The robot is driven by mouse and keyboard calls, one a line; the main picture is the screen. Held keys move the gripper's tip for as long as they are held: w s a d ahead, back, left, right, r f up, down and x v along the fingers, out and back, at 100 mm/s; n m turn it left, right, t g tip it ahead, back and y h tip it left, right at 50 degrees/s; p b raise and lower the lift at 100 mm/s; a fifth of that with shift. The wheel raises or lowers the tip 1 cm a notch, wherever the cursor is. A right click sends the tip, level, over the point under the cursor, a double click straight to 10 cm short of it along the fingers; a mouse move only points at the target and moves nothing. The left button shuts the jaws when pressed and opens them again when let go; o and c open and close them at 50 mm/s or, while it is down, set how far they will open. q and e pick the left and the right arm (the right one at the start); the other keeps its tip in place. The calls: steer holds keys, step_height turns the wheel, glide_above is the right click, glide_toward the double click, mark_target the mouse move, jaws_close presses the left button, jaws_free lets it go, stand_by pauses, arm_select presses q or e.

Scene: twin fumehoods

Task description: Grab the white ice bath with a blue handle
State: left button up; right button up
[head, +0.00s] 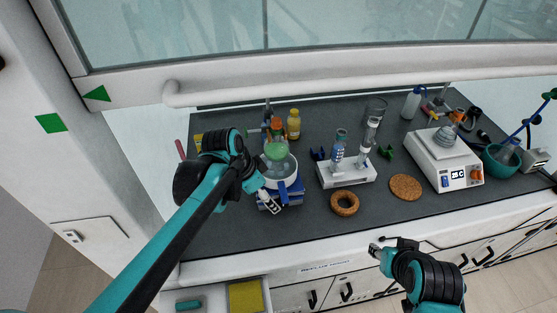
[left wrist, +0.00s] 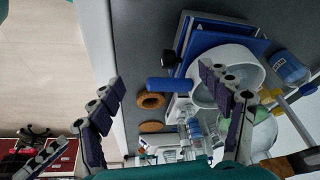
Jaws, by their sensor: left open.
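The white ice bath (head: 292,172) is a bowl near the hood's front left, standing on a blue stand. It also shows in the left wrist view (left wrist: 238,58), with its blue handle (left wrist: 172,85) pointing left. A round flask with green contents (head: 277,150) sits in the bath. My left gripper (head: 268,202) is open at the front left of the bath. In the left wrist view its fingers (left wrist: 165,84) appear on either side of the handle; whether they touch it I cannot tell. My right gripper (head: 376,250) is in front of the bench, away from the bath; its opening is unclear.
The blue stand (head: 294,188) is under the bath. A white rack with tubes (head: 347,174), a cork ring (head: 344,203) and a cork mat (head: 406,187) lie to the right. A yellow bottle (head: 293,125) stands behind. A hot plate (head: 446,160) is farther right. An open drawer (head: 245,296) is below.

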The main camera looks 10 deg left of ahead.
mark_target(283, 191)
arm_select(q)
steer(key=w+d+r+m+g+h+p, duration=0.1)
steer(key=w+r+m+p, duration=0.1)
steer(key=w+m+p, duration=0.15)
steer(key=shift+m, duration=0.25)
steer(key=b+x, duration=0.1)
steer(key=x, duration=0.1)
steer(key=b+x, duration=0.1)
steer(key=x, duration=0.2)
steer(key=b+x, duration=0.1)
steer(key=x, duration=0.1)
steer(key=shift+w+d, duration=0.2)
steer(key=shift+d, duration=0.2)
steer(key=shift+r, duration=0.1)
steer(key=shift+c, duration=0.9)
steer(key=c, duration=1.5)
arm_select(e)
steer(key=shift+s+r, duration=0.2)
steer(key=shift+r, duration=0.9)
arm_select(q)
steer(key=shift+o, duration=0.2)
